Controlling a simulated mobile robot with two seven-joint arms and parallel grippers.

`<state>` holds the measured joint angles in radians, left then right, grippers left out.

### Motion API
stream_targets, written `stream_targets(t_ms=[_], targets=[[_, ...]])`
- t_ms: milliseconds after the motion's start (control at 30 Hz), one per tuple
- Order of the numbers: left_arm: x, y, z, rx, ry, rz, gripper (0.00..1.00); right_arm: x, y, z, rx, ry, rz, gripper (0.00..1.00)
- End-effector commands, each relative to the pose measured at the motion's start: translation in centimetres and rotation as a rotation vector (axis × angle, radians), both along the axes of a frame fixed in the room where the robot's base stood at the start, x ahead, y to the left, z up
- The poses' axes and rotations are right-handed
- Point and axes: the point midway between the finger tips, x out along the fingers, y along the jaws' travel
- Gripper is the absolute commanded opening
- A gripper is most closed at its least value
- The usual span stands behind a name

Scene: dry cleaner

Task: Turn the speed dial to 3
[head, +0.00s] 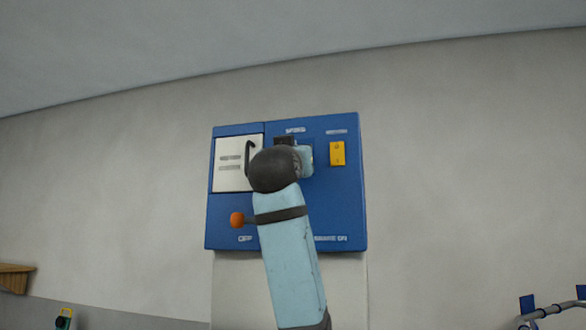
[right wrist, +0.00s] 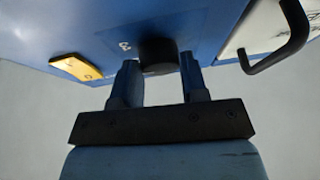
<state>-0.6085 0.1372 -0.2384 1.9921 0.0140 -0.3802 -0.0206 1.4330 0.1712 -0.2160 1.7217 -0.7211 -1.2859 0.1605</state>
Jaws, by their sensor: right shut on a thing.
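The speed dial is a dark round knob (right wrist: 158,50) on the blue control panel (head: 340,205), seen in the right wrist view. A white mark that looks like a 3 (right wrist: 125,46) is printed beside it. My right gripper (right wrist: 158,78) is shut on the dial, one finger on each side. In the head view my right arm and wrist cover the dial, under a small white label (head: 295,130). The dial's pointer and setting cannot be read. My left gripper is out of view.
A yellow switch (head: 337,153) sits right of my wrist on the panel. A white door (head: 232,170) with a dark handle (head: 249,155) is at its left. An orange-knobbed lever (head: 237,219) is at the lower left, near OFF.

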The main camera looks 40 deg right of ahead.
Motion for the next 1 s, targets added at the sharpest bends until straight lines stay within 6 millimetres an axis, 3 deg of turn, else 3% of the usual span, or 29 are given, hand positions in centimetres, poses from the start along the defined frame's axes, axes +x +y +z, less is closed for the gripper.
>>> stream_targets(t_ms=[433, 1000], targets=[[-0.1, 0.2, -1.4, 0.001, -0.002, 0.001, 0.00, 0.3, 0.2, -0.1, 0.193, -0.220, 0.002, 0.17], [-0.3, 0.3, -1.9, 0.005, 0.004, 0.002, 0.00, 0.3, 0.2, 0.0, 0.240, -0.279, 0.001, 0.17]])
